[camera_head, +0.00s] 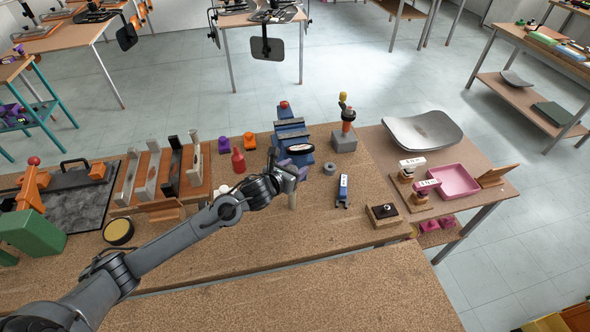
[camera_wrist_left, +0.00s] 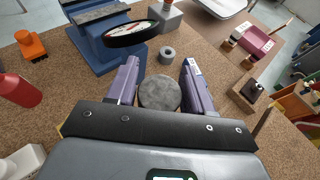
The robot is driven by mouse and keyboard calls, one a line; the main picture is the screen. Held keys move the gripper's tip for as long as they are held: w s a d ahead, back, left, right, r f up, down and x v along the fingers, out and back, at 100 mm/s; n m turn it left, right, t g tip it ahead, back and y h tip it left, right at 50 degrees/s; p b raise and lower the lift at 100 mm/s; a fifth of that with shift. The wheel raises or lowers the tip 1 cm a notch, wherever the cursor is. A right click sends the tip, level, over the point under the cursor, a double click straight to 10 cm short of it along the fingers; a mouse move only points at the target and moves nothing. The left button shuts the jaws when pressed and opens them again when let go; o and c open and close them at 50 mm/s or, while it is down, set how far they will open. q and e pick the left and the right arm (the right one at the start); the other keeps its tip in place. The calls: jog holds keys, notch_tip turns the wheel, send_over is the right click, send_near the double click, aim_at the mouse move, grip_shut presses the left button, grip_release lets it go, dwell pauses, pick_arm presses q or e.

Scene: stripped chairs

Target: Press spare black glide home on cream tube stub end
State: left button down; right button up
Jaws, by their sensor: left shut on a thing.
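My left gripper (camera_head: 291,172) is over the middle of the brown bench. In the wrist view its two purple fingers (camera_wrist_left: 159,88) stand either side of a grey round-ended piece (camera_wrist_left: 159,93), and the gripper is shut on it. A wooden block with a black top and a pale dot (camera_head: 384,211) lies at the right; whether this holds the black glide is unclear. I cannot make out the tube stub for certain. My right gripper is not in view.
A blue vise (camera_head: 291,130) stands behind the gripper, with a black-rimmed dial (camera_wrist_left: 130,34) close ahead. A grey ring (camera_head: 329,168), a blue tool (camera_head: 342,190) and a red bottle (camera_head: 238,160) are nearby. A pink tray (camera_head: 455,181) is at right. The bench front is clear.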

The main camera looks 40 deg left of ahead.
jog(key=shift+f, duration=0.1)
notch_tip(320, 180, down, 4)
jog(key=b, duration=0.4)
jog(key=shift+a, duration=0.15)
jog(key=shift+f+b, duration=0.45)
jog(key=shift+b, duration=0.1)
pick_arm(q)
notch_tip(320, 180, down, 6)
jog(key=shift+r, duration=0.1)
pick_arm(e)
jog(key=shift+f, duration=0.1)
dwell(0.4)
pick_arm(q)
jog(key=shift+f+b, duration=0.25)
jog(key=shift+b, duration=0.1)
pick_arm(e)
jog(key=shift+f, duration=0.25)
pick_arm(q)
jog(key=shift+f+b, duration=0.85)
jog(key=shift+f, duration=0.15)
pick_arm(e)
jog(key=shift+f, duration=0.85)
